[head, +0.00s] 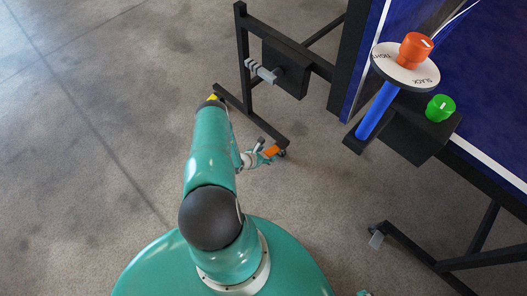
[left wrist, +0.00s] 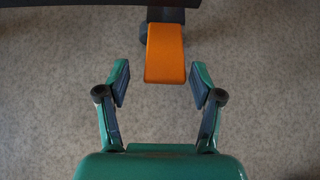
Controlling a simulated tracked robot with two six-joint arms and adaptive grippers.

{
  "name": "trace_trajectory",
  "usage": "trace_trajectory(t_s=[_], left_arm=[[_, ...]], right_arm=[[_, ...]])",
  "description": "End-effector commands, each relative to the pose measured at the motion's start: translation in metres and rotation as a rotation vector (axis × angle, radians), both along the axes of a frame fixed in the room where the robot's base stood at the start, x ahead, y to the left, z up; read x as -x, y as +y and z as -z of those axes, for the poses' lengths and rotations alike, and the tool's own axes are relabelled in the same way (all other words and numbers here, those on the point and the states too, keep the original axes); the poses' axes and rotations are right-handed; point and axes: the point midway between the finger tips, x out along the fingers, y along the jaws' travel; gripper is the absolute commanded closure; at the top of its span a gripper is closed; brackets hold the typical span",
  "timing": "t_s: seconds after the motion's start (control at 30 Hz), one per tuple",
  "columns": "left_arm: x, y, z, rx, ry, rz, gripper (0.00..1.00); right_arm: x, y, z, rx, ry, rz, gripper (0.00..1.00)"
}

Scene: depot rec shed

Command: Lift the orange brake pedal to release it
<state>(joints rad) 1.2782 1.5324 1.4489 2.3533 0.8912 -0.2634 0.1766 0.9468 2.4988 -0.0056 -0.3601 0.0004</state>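The orange brake pedal (head: 271,151) sits low by a caster on the foot bar of a black frame in the head view. In the left wrist view the pedal (left wrist: 165,52) is a flat orange plate hanging from a dark bar at the top. My left gripper (head: 262,155) is close to the pedal, its fingers partly hidden behind my arm. In the left wrist view my left gripper (left wrist: 159,84) is open, with a finger on each side of the pedal's near end. I cannot tell whether the fingers are at the pedal's height.
The black frame (head: 243,60) carries a blue table top (head: 484,95). A white dial plate (head: 395,74) with an orange knob (head: 414,50), a blue handle (head: 377,111) and a green knob (head: 440,108) are at its edge. Another caster (head: 376,238) stands lower right. Concrete floor (head: 90,130) is clear at left.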

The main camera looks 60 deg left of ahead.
Motion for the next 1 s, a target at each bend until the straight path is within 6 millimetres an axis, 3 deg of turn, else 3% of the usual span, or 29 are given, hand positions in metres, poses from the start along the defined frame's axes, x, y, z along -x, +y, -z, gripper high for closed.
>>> trace_trajectory(t_s=[0.43, 1.0], left_arm=[[0.008, -0.005, -0.007, 0.004, -0.001, 0.003, 0.33], [0.082, -0.026, -0.07, 0.001, 0.0, -0.002, 0.33]], right_arm=[[0.0, 0.0, -0.001, 0.0, 0.0, 0.0, 0.33], [0.0, 0.0, 0.0, 0.0, 0.0, 0.0, 0.33]])
